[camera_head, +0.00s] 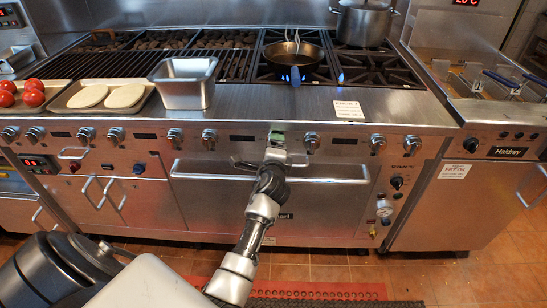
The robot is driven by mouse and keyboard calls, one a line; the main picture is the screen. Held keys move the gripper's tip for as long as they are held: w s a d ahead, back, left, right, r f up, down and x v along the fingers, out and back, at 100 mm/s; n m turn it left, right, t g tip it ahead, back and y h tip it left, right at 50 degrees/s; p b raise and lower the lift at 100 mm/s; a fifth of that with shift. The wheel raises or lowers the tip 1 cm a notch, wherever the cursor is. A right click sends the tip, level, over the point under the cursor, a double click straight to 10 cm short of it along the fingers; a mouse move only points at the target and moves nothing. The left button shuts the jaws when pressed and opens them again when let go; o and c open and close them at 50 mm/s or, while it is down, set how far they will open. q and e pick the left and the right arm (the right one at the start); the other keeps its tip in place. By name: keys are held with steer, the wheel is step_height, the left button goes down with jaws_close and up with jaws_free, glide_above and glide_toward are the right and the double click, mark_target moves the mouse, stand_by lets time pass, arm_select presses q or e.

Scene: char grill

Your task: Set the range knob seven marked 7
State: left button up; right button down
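A row of round metal knobs runs along the steel front panel (442,145) of the range. Their number marks are too small to read. My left gripper (277,140) is up against this panel, between a small dark display (242,138) and a knob (311,142) to its right. It covers the place in the row where another knob would sit, so that knob is hidden. A small green patch shows at the gripper's tip. I cannot make out its fingers or whether they hold anything. My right gripper is not in view.
A pan (295,56) sits over a blue flame, with a pot (362,22) behind. A steel bin (183,84) and trays of tomatoes (33,97) and flat pale pieces (125,95) stand on the left. An oven door handle (215,179) runs below the knobs.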

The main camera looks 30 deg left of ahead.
arm_select(q)
steer(key=v, duration=0.9)
steer(key=shift+s+d, duration=0.25)
steer(key=shift+s, duration=0.1)
steer(key=shift+r, duration=0.1)
steer(key=s+d+f+n+g+h+p, duration=0.15)
steer(key=d+f+h, duration=0.3)
steer(key=f, duration=0.95)
steer(key=s+d+f+n+g+h+p, duration=0.1)
steer(key=s+d+f+g, duration=0.15)
steer(key=s+f, duration=0.4)
steer(key=s+d+f+n+g+h+p, duration=0.1)
steer(key=s+d+f+g+h+p, duration=0.15)
steer(key=f, duration=0.65)
steer(key=s+f+n+g, duration=0.2)
steer(key=s+f, duration=0.2)
steer(key=s, duration=0.7)
steer(key=s+f+n+g+p, duration=0.1)
steer(key=s+f+n+g, duration=0.2)
steer(key=s, duration=0.8)
steer(key=s+a+f+n+g, duration=0.1)
steer(key=s+f+n+g, duration=0.1)
steer(key=s+f, duration=0.5)
steer(key=s+n, duration=0.1)
steer(key=s, duration=0.3)
steer(key=shift+s+f+h+p, duration=0.15)
steer(key=shift+s+h+p, duration=0.05)
steer(key=shift+h+p, duration=0.2)
steer(key=shift+c, duration=0.3)
